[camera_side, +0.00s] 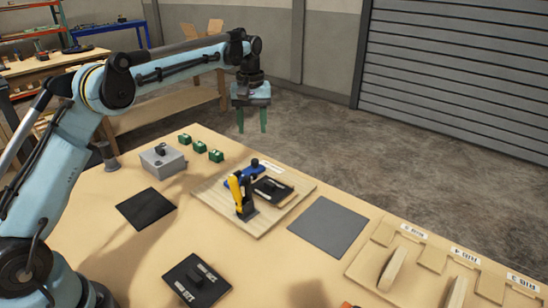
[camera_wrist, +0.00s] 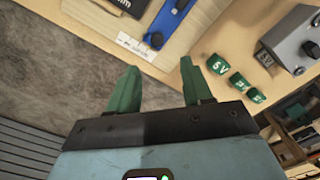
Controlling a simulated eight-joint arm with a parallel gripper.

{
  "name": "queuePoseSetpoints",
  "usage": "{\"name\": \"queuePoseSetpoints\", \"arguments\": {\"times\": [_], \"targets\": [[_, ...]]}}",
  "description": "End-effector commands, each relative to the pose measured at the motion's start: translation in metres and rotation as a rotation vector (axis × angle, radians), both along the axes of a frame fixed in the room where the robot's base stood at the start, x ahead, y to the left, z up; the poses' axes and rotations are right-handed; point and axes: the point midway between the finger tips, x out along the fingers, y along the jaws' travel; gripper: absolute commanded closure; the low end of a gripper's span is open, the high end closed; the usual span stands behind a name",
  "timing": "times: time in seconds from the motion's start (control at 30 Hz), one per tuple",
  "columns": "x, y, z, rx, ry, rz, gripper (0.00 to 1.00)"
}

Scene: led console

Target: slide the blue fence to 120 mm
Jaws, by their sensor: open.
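The blue fence (camera_side: 240,174) lies on a light wooden board (camera_side: 222,205) on the table, beside an upright yellow part (camera_side: 236,190). In the wrist view the fence (camera_wrist: 167,25) is a long blue bar with a dark knob (camera_wrist: 155,39) at its near end. A white marked strip (camera_wrist: 134,46) is next to that end; its figures are too small to read. My gripper (camera_side: 253,130) has two green fingers apart and empty. It hangs above and beyond the table's far edge, clear of the fence. The wrist view also shows the open fingers (camera_wrist: 159,68).
Several small green blocks (camera_side: 200,147) and a grey box (camera_side: 162,159) stand left of the board. A dark plate (camera_side: 274,188) lies on the board. A grey mat (camera_side: 328,226) lies to its right, with labelled wooden holders (camera_side: 432,254) beyond.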

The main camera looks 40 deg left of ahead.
Motion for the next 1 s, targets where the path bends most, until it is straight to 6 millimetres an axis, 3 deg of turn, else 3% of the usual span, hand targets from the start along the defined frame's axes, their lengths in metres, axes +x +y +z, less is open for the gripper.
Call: {"name": "queuePoseSetpoints", "arguments": {"times": [0.2, 0.7, 1.0], "targets": [[0.0, 0.0, 0.017, 0.0, 0.0, 0.001, 0.5], [-0.002, -0.002, 0.024, 0.001, -0.008, -0.01, 0.5], [-0.033, -0.022, 0.059, 0.024, -0.117, -0.151, 0.5]]}}
